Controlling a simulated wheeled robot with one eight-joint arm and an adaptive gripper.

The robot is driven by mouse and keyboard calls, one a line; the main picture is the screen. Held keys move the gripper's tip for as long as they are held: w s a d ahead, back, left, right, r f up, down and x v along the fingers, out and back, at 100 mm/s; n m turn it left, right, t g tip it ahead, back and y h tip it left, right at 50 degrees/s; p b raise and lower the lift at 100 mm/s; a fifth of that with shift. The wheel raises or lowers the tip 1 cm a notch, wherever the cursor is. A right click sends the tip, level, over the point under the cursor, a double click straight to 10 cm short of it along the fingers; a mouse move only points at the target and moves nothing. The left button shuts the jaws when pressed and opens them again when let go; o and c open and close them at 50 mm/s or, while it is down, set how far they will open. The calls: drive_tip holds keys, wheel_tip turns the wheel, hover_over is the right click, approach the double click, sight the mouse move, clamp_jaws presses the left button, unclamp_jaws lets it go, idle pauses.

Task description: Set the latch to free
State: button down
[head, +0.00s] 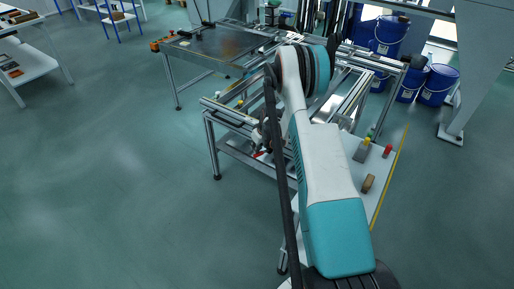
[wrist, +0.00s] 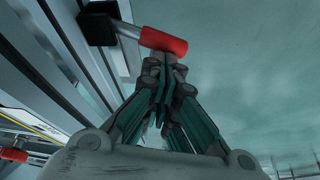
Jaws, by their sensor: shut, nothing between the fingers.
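A latch with a red grip (wrist: 164,41) on a metal stem and a black base is at the top of the wrist view. Its base sits on an aluminium frame rail. My gripper (wrist: 166,66) is shut and empty, with its fingertips right below the red grip in the picture. I cannot tell whether they touch it. A second red-tipped handle (wrist: 14,155) shows at the lower left of the wrist view. In the head view my gripper (head: 262,136) is by the front of the frame, largely hidden by my arm. A small red part (head: 258,153) shows just below it.
The aluminium frame (head: 212,118) stands close around my gripper. A white table (head: 378,165) with small blocks is to the right of my arm. A dark-topped table (head: 215,42) and blue buckets (head: 438,85) are behind. The floor at left is open.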

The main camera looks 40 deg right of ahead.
sight(257, 156)
drive_tip(key=n, duration=0.1)
drive_tip(key=s+n+y, duration=0.1)
drive_tip(key=shift+s+a+n, duration=0.1)
drive_tip(key=shift+s+n, duration=0.2)
drive_tip(key=shift+n, duration=0.1)
drive_tip(key=s+n, duration=0.1)
drive_tip(key=s+n+y, duration=0.1)
drive_tip(key=n, duration=0.1)
drive_tip(key=shift+n+g, duration=0.3)
drive_tip(key=shift+g, duration=0.1)
drive_tip(key=shift+s+d+n+g+y, duration=0.15)
drive_tip(key=shift+s+d+n+y, duration=0.1)
drive_tip(key=shift+s+n, duration=0.3)
drive_tip(key=shift+s+d+n+g+y, duration=0.15)
drive_tip(key=shift+s+d+n, duration=0.2)
drive_tip(key=shift+n, duration=0.3)
drive_tip(key=shift+s, duration=0.15)
